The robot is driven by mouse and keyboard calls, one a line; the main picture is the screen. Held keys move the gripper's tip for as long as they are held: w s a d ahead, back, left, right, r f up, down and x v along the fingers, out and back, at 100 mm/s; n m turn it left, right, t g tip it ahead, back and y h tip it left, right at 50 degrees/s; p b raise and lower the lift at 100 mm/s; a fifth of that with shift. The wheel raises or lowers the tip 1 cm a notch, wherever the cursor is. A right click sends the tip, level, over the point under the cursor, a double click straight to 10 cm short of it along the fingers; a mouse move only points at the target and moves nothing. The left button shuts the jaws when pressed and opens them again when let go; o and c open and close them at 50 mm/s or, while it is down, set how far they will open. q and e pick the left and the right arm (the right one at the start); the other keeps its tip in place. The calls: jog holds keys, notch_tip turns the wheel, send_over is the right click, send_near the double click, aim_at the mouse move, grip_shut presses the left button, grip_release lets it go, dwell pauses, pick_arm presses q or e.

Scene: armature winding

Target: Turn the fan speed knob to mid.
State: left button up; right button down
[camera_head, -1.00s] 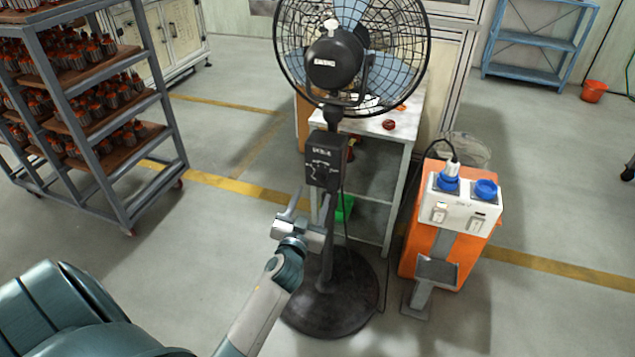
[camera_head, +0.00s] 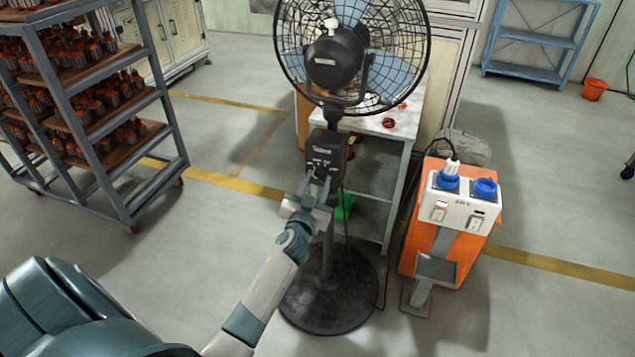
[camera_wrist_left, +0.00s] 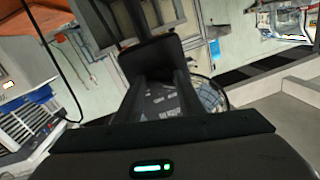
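The black pedestal fan (camera_head: 335,60) stands in the middle of the head view, and its dark control box (camera_head: 325,152) sits on the pole below the fan head. White markings show on the front of the box. The speed knob cannot be made out. My left gripper (camera_head: 317,178) is at the lower front of the box, its two fingers apart and pointing up at it. In the left wrist view, the fingers (camera_wrist_left: 162,88) reach up to the dark box with a gap between them. Contact with a knob cannot be told. My right gripper is not in view.
An orange stand with a white socket panel (camera_head: 462,205) and blue plugs is right of the fan. A table (camera_head: 375,128) is behind the pole. A grey rack (camera_head: 105,165) with wound parts is at left. The round fan base (camera_head: 330,300) rests on open floor.

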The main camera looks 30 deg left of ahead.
pick_arm(q)
jog(key=shift+d+f+m, duration=0.1)
jog(key=shift+m, duration=0.3)
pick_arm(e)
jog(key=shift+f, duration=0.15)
pick_arm(q)
jog(key=shift+s+f+m+t+h+b, duration=0.1)
jog(key=shift+m+t+h+b, duration=0.3)
jog(key=shift+m, duration=2.25)
jog(key=shift+w+m+t+b, duration=0.1)
jog(key=shift+m+b, duration=0.6)
jog(key=shift+m, duration=2)
jog(key=shift+s+f+m+t+h+b, duration=0.15)
jog(key=shift+m+b, duration=0.4)
jog(key=shift+m, duration=2.1)
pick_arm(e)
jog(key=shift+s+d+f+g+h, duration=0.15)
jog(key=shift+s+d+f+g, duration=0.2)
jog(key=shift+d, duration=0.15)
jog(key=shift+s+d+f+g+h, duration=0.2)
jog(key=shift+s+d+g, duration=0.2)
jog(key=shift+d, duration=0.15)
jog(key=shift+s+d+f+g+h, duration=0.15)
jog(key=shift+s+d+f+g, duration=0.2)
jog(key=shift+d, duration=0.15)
pick_arm(q)
jog(key=shift+r, duration=0.1)
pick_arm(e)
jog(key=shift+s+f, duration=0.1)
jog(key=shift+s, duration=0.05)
